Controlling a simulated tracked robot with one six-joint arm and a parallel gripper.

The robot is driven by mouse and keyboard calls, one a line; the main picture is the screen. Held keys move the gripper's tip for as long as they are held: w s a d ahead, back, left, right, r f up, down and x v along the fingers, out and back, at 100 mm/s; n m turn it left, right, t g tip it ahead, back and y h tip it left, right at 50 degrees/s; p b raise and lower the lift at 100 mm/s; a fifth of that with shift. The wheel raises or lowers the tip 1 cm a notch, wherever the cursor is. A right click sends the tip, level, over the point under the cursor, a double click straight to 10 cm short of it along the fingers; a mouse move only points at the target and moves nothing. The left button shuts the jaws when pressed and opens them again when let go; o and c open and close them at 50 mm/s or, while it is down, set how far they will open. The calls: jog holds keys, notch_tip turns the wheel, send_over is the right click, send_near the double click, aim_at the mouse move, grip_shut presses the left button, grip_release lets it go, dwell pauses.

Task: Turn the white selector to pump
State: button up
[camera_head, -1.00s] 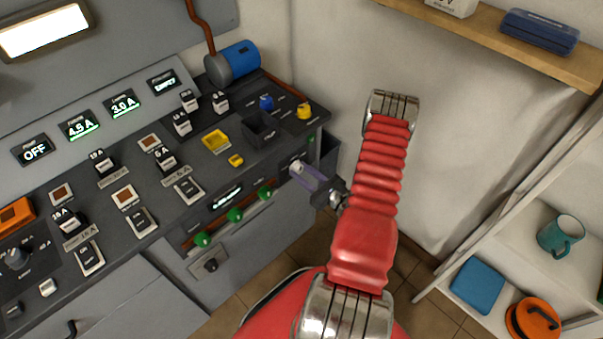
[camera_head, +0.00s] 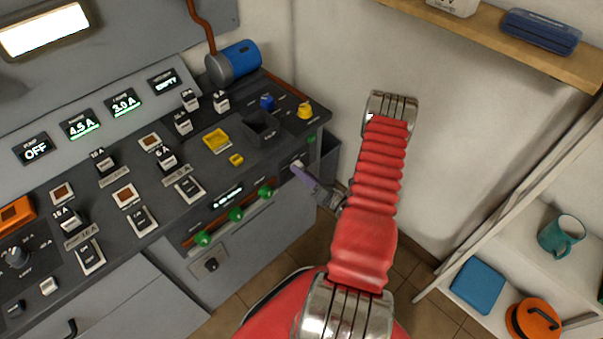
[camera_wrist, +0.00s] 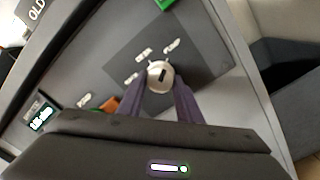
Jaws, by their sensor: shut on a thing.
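The white selector (camera_wrist: 160,75) is a round knob with a dark pointer mark on the panel's front face. In the wrist view the mark tilts slightly right of straight up. In the head view my gripper (camera_head: 301,172) reaches the front face at the console's right end, and the selector (camera_head: 297,165) is mostly hidden by the fingers. The pump display (camera_head: 36,149) reads OFF.
Green knobs (camera_head: 235,214) line the front face left of my gripper. A dark open bin (camera_head: 328,158) stands just right of the console. Yellow and blue knobs sit on the console top above. The shelf unit (camera_head: 520,215) is farther right.

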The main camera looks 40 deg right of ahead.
jog(key=shift+d+m, duration=0.1)
jog(key=shift+m, duration=0.2)
jog(key=o, duration=1)
jog(key=shift+o, duration=0.2)
jog(key=shift+s, duration=0.1)
jog(key=s, duration=1.3)
jog(key=shift+s+d+f, duration=0.25)
jog(key=shift+s, duration=0.05)
